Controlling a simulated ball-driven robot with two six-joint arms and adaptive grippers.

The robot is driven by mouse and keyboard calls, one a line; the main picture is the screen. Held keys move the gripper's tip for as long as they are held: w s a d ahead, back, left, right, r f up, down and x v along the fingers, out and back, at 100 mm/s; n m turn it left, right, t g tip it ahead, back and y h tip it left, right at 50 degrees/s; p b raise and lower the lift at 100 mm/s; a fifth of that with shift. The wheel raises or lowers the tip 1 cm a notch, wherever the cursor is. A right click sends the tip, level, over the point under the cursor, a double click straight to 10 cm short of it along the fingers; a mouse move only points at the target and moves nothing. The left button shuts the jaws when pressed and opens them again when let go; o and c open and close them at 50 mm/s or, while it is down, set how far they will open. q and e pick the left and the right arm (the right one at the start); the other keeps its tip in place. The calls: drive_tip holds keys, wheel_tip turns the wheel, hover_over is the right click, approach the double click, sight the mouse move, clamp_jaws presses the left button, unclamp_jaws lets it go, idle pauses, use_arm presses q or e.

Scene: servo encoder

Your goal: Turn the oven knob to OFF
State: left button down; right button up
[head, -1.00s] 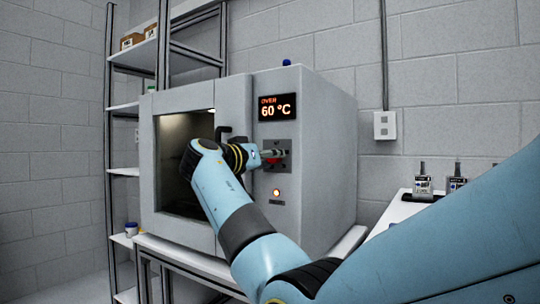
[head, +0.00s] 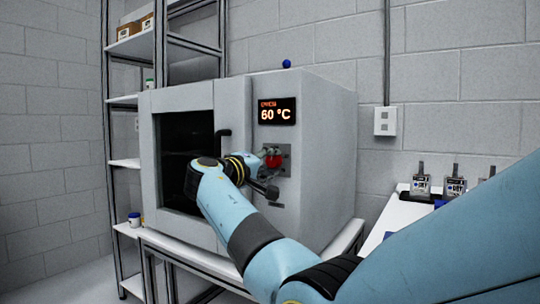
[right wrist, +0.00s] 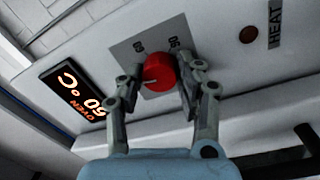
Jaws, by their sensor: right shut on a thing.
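The red oven knob (head: 274,161) sits on a grey plate on the oven's front, below the display (head: 277,111), which reads 60 °C. The knob (right wrist: 159,72) also shows in the right wrist view, with a pale pointer line on its face. My right gripper (head: 267,172) is at the knob, its two fingers (right wrist: 161,80) on either side and shut on it. Two number marks show on the plate (right wrist: 130,53); an OFF mark cannot be made out. The heat lamp (right wrist: 248,35) beside the HEAT label is dark. My left gripper is out of view.
The oven (head: 326,155) stands on a table (head: 345,240), its window dark, with a black door handle (head: 219,140) left of the knob. A shelf rack (head: 125,163) is behind on the left. A white bench (head: 405,215) with several small devices is at right.

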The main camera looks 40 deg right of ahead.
drive_tip(key=shift+n+p, duration=0.35)
drive_tip(key=shift+n, duration=0.35)
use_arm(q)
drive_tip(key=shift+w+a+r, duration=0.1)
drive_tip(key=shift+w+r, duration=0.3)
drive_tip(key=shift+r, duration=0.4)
use_arm(e)
drive_tip(key=shift+n, duration=0.5)
use_arm(q)
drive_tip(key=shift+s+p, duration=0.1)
drive_tip(key=shift+p, duration=0.2)
use_arm(e)
drive_tip(key=shift+f, duration=0.1)
drive_tip(key=o, duration=1.1)
drive_tip(key=shift+o, duration=0.2)
drive_tip(key=shift+a, duration=0.1)
drive_tip(key=v, duration=0.7)
drive_tip(key=shift+a, duration=0.2)
drive_tip(key=shift+s, duration=0.1)
